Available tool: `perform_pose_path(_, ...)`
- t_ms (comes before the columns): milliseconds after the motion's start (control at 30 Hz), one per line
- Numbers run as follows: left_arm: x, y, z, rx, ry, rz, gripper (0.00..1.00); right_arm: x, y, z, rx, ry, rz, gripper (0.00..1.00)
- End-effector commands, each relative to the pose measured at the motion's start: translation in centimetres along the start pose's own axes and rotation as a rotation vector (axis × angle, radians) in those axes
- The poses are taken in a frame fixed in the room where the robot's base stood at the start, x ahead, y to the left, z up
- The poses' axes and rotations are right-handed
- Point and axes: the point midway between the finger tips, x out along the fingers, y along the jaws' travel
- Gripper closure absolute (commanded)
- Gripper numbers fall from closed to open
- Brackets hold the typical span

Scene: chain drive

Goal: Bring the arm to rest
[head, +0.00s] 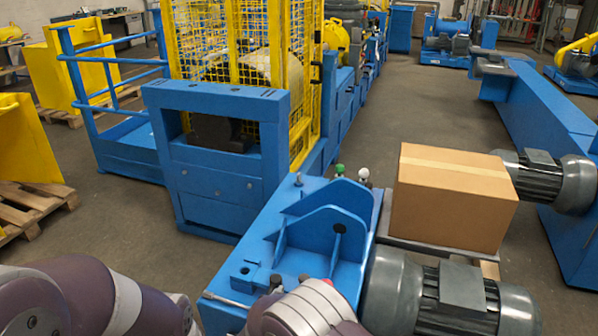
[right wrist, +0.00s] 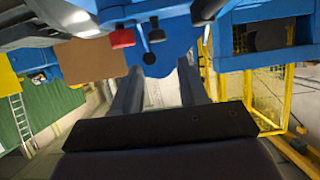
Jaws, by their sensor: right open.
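My right gripper (right wrist: 160,78) shows in the right wrist view with its two dark fingers apart and nothing between them. The fingers point toward the blue machine frame at the top of that view. In the head view, purple and white links of my arms come in at the bottom left and bottom centre; neither gripper shows there. The blue machine frame (head: 318,243) with upright bracket plates stands just beyond my arm at the bottom centre. My left gripper is in neither view.
A cardboard box (head: 452,190) sits right of the frame, with a grey motor (head: 462,297) in front of it. A yellow mesh cage (head: 245,50) stands behind. Open floor (head: 432,110) lies beyond the box.

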Motion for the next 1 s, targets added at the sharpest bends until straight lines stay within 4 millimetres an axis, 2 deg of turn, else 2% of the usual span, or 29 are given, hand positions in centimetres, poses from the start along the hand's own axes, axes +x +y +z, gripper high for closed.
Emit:
perform_pose_path(33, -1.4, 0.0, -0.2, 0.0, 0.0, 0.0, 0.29, 0.0, 0.3, -2.9, 0.014, -0.031, -0.038, 0.57)
perform_pose_path(67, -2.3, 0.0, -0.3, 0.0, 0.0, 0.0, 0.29, 0.0, 0.7, -4.7, 0.02, -0.07, -0.077, 0.57)
perform_pose_path(133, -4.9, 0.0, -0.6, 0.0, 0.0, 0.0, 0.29, -1.0, 2.9, -9.8, 0.014, -0.208, -0.193, 0.57)
perform_pose_path(167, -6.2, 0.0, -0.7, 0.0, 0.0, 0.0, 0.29, -2.2, 4.8, -11.7, -0.001, -0.289, -0.241, 0.57)
perform_pose_path(200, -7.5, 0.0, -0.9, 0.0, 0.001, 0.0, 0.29, -4.3, 7.8, -13.3, -0.031, -0.407, -0.289, 0.57)
perform_pose_path(300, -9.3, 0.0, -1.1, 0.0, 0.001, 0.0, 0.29, -10.0, 15.0, -13.8, -0.12, -0.652, -0.316, 0.57)
perform_pose_path(400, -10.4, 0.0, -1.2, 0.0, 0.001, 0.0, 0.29, -15.2, 21.1, -13.2, -0.193, -0.833, -0.281, 0.57)
perform_pose_path(500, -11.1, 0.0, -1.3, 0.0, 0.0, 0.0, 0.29, -19.0, 25.2, -12.5, -0.244, -0.952, -0.235, 0.57)
perform_pose_path(600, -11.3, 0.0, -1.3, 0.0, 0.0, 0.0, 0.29, -21.0, 27.4, -11.9, -0.273, -1.015, -0.205, 0.57)
perform_pose_path(667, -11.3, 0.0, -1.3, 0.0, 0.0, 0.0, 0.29, -21.5, 27.9, -11.7, -0.279, -1.031, -0.197, 0.57)
perform_pose_path(1000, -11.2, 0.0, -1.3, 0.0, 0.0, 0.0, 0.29, -21.5, 27.9, -11.6, -0.283, -1.035, -0.198, 0.57)
